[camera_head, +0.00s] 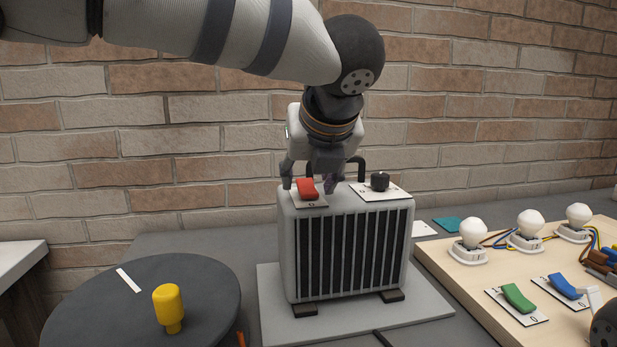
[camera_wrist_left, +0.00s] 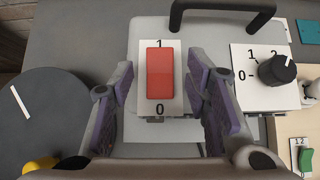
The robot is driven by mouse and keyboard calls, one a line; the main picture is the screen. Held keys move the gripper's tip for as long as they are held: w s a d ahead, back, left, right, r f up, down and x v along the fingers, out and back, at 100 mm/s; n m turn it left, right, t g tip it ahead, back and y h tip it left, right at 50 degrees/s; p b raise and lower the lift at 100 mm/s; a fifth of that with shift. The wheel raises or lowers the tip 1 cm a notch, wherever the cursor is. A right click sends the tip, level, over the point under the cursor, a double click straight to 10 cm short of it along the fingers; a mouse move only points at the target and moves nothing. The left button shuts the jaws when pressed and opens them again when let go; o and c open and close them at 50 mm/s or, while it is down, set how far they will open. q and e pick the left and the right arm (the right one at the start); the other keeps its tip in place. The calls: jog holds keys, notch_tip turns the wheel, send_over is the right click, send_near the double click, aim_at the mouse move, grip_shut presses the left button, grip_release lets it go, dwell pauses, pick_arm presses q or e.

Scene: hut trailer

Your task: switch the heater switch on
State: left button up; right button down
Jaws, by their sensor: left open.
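The heater (camera_head: 345,245) is a light grey box with dark vertical slots, standing on a grey slab. Its red rocker switch (camera_head: 307,188) is on the top left, on a white plate marked 1 at the far end and 0 at the near end. The switch also shows in the left wrist view (camera_wrist_left: 159,73); I cannot tell for sure which end is pressed. My left gripper (camera_head: 310,184) points down over the heater top. In the left wrist view its open fingers (camera_wrist_left: 163,88) are on either side of the switch, with nothing between them but the switch below.
A black knob (camera_head: 380,181) is on the heater's top right, with a black handle (camera_wrist_left: 222,12) behind. A wooden board (camera_head: 480,285) with bulbs and a green switch (camera_head: 518,298) is at right. A round dark table (camera_head: 210,285) with a yellow object (camera_head: 168,305) is at left.

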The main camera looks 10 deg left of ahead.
pick_arm(q)
jog(key=shift+w+a+f, duration=0.15)
jog(key=shift+w+f, duration=0.1)
jog(key=shift+w, duration=0.05)
grip_shut()
jog(key=shift+w+a+r+g+h, duration=0.1)
jog(key=shift+w+g+h, duration=0.15)
jog(key=shift+g, duration=0.25)
jog(key=shift+w+g+h, duration=0.1)
jog(key=shift+g+h, duration=0.15)
jog(key=shift+g, duration=0.25)
jog(key=shift+w+a+f+g+h+b, duration=0.1)
jog(key=shift+w+f+g+h+b, duration=0.2)
jog(key=shift+g, duration=0.5)
jog(key=shift+r+g, duration=0.15)
jog(key=shift+g, duration=0.25)
jog(key=shift+r+h, duration=0.1)
jog(key=shift+h, duration=0.2)
pick_arm(e)
jog(key=shift+s+f+g, duration=0.3)
jog(key=shift+s+f, duration=0.3)
jog(key=shift+s, duration=0.1)
pick_arm(q)
jog(key=shift+s, duration=0.1)
